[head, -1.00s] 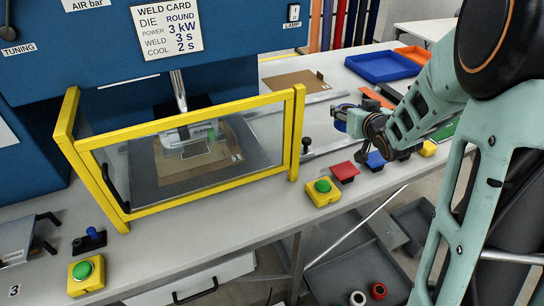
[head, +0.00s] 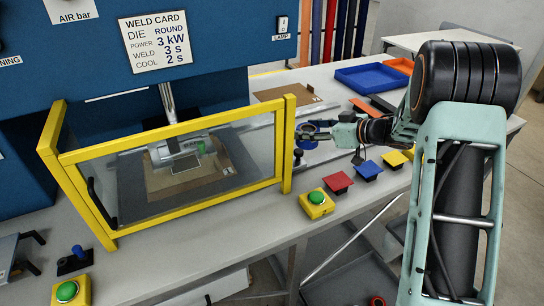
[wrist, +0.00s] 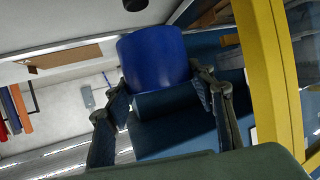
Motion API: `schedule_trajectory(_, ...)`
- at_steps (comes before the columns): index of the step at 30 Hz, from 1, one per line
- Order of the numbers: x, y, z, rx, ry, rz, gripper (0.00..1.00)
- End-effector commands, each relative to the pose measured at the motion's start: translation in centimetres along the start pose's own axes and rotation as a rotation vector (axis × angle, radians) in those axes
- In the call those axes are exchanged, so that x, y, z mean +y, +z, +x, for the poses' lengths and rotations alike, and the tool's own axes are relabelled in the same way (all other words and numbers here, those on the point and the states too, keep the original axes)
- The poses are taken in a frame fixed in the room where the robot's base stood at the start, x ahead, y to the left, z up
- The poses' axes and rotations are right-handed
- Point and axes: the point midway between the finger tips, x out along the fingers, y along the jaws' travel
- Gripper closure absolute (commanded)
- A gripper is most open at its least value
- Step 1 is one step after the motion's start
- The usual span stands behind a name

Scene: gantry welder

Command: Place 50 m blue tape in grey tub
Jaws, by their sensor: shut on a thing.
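My gripper (head: 326,134) is shut on the blue tape (head: 306,136), just right of the yellow welder guard and above the bench. In the wrist view, the blue tape (wrist: 153,55) sits between the two fingertips (wrist: 162,88) as a wide, smooth blue roll. Its length marking cannot be read. A grey tub (head: 345,275) shows low in the head view, under the bench front and partly cut off by the picture edge. A red roll (head: 377,300) shows at its lower edge.
The yellow guard frame (head: 288,145) stands close to my gripper, and its post (wrist: 262,70) fills the wrist view's right side. Red (head: 338,182), blue (head: 367,170) and yellow (head: 394,159) pads line the bench front. A blue tray (head: 372,76) stands behind.

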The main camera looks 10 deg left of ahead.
Motion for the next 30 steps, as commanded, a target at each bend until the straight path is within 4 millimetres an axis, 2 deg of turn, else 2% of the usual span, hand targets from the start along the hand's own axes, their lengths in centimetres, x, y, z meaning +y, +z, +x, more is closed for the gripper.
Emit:
schedule_trajectory(1, -0.3, -0.1, 1.6, 0.0, -0.006, -0.001, 0.78)
schedule_trajectory(8, -0.6, 0.1, 7.9, 0.0, -0.004, -0.001, 0.78)
schedule_trajectory(12, -0.6, 2.0, 10.7, -0.001, -0.002, 0.001, 0.78)
schedule_trajectory(15, -0.6, 2.7, 12.0, -0.001, 0.0, 0.0, 0.78)
schedule_trajectory(25, -0.7, 3.9, 14.3, 0.0, -0.001, 0.0, 0.78)
schedule_trajectory(30, -0.6, 6.3, 15.1, -0.001, 0.001, 0.0, 0.78)
